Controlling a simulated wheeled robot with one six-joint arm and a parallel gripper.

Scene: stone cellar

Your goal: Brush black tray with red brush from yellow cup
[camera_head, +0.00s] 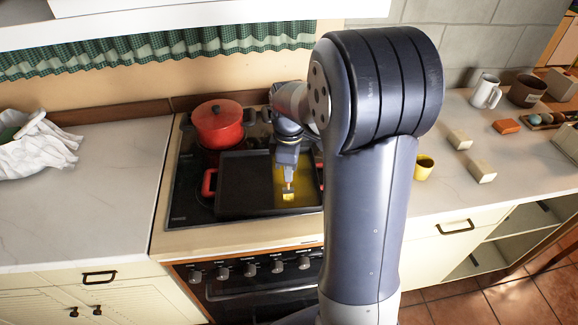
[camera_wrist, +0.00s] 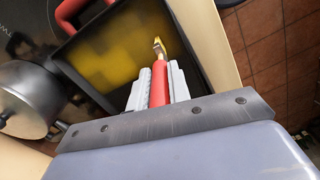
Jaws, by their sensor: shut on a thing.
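The black tray (camera_head: 241,186) with red handles lies on the stovetop; its dark floor and rim also show in the wrist view (camera_wrist: 82,50). A yellow coating (camera_wrist: 110,58) covers part of the tray's floor, on the right side in the head view. My gripper (camera_head: 287,173) is over that yellow part and is shut on the red brush (camera_wrist: 160,84). The brush points down, with its yellowish bristles (camera_head: 288,196) at or just above the tray floor; contact is not clear. The yellow cup (camera_head: 423,168) stands on the right counter, partly behind my arm.
A red pot (camera_head: 218,124) with a lid stands behind the tray on the stove. Pale blocks (camera_head: 460,139), an orange block (camera_head: 506,126) and a white mug (camera_head: 485,92) are on the right counter. White cloth (camera_head: 38,142) lies on the otherwise clear left counter.

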